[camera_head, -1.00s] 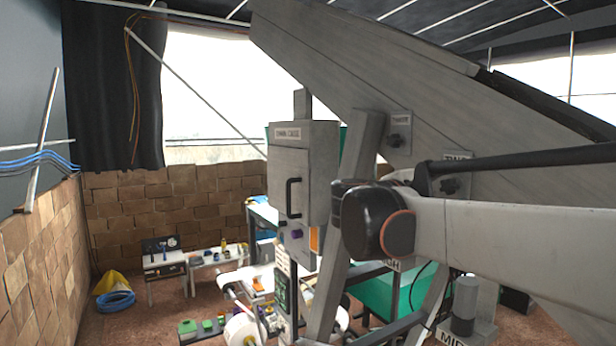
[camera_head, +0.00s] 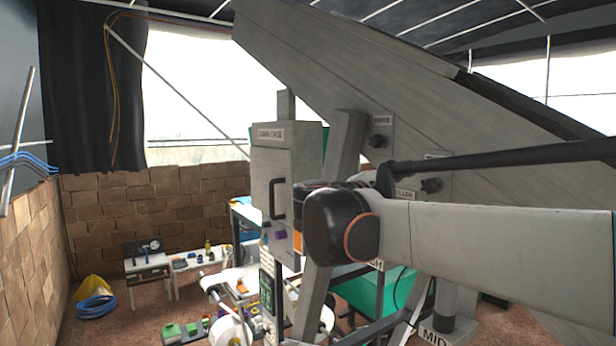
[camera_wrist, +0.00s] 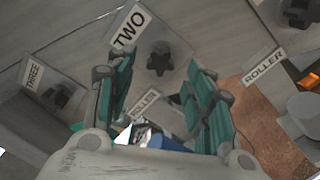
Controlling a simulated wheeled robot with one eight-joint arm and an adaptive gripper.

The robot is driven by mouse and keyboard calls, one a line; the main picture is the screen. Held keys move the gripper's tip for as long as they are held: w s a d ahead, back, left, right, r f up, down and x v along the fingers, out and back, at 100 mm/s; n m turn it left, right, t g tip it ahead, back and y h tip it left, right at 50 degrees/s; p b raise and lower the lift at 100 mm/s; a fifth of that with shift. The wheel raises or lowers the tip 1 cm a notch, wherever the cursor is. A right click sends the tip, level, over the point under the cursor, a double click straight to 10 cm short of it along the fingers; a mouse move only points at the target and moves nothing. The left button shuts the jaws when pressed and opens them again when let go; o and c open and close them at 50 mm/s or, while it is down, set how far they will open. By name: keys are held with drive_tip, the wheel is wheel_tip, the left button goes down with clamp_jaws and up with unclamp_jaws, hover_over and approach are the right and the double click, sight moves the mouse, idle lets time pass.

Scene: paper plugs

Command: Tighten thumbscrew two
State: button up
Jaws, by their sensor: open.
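Thumbscrew two (camera_wrist: 160,60) is a dark lobed knob on the grey sloped panel in the wrist view. Its label TWO (camera_wrist: 130,26) is up and left of it. My gripper (camera_wrist: 154,78) is open and empty, with teal-padded fingers. The knob shows just beyond and between the fingertips. I see no contact, and I cannot judge the remaining gap. In the head view my gripper is hidden behind my arm. Two dark knobs show on the panel there, an upper one (camera_head: 379,141) and a lower one (camera_head: 431,185); their labels are hard to read.
In the wrist view, thumbscrew three (camera_wrist: 60,95) is at left and another knob (camera_wrist: 300,12) at upper right. A ROLLER label (camera_wrist: 263,68) is at right. In the head view, a grey box with a handle (camera_head: 278,198) stands left of my arm. A brick wall is behind.

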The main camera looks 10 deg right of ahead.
drive_tip(key=shift+s+a, duration=0.3)
drive_tip(key=shift+s, duration=0.05)
drive_tip(key=n, duration=1.2)
drive_tip(key=shift+d, duration=0.1)
drive_tip(key=shift+x, duration=2.05)
drive_tip(key=shift+w, duration=0.15)
